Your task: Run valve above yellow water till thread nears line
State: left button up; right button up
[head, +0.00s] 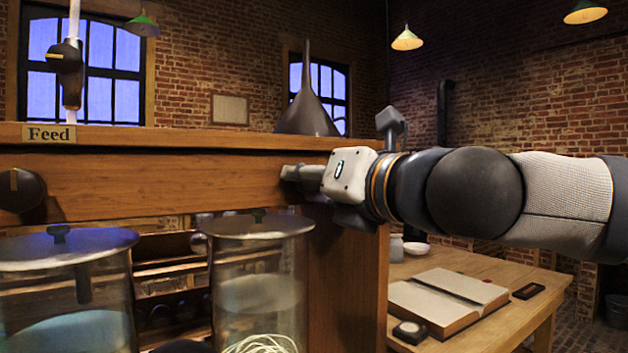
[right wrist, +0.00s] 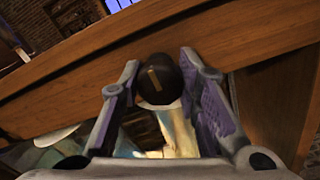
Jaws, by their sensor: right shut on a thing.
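My right gripper (head: 292,173) is at the wooden beam (head: 150,180) in the head view, above the right glass jar (head: 232,282). In the right wrist view the gripper (right wrist: 168,88) has its fingers on both sides of a dark round valve knob (right wrist: 158,80) with a brass mark, and is shut on it. The knob is hidden in the head view. The right jar has a lid and a coil of pale thread (head: 262,344) low in front. A yellowish patch (right wrist: 182,138) shows below the knob. Water level and line cannot be made out. My left gripper is not in view.
Another lidded jar (head: 62,292) with pale blue-green liquid stands left, below a second knob (head: 18,190). A feed valve (head: 68,60), a "Feed" label (head: 49,134) and a dark funnel (head: 308,108) are above. A table (head: 530,282) with an open book (head: 445,300) is right.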

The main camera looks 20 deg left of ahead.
jog(key=o, duration=1.3)
jog(key=v, duration=0.5)
